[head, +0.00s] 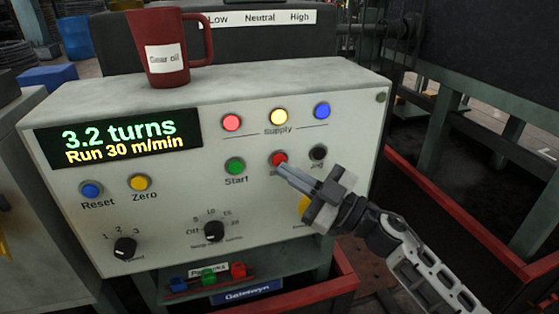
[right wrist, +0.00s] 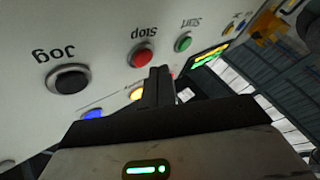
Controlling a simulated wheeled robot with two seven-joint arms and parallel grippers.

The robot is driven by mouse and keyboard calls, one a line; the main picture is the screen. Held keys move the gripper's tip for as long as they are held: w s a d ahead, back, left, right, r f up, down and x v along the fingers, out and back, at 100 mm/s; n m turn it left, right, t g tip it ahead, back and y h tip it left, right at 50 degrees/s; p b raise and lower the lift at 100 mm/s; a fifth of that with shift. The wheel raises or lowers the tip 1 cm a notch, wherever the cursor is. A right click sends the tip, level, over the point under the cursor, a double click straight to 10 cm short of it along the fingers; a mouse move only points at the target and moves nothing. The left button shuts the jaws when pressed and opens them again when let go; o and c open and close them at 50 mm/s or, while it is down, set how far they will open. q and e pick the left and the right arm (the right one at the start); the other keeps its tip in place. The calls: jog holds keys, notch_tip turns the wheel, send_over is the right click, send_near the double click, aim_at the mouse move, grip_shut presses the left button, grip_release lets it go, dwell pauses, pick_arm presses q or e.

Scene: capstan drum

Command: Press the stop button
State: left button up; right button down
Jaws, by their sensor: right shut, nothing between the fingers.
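The red stop button (head: 278,159) is on the front of the pale control panel (head: 200,270), between the green Start button (head: 235,166) and the black Jog button (head: 318,152). My right gripper (head: 284,169) is shut and empty, its fingertips at the lower edge of the stop button, covering most of its label. In the right wrist view, which is upside down, the red stop button (right wrist: 140,56) with its "Stop" label shows beside the tips of my shut fingers (right wrist: 160,76). I cannot tell whether they touch the panel. My left gripper is not in view.
A dark red mug (head: 160,35) labelled "Gear oil" stands on top of the panel. The display (head: 120,142) reads 3.2 turns, Run 30 m/min. Red, yellow and blue Supply lamps (head: 279,116) sit above the buttons. A yellow control (head: 304,205) is partly hidden behind my gripper.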

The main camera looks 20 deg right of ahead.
jog(key=shift+w, duration=0.15)
dwell(0.4)
jog(key=shift+w, duration=0.7)
dwell(0.6)
dwell(0.3)
jog(key=shift+s+p, duration=0.65)
jog(key=shift+s, duration=0.2)
jog(key=s+p, duration=0.1)
jog(key=s, duration=0.4)
jog(key=shift+p, duration=0.4)
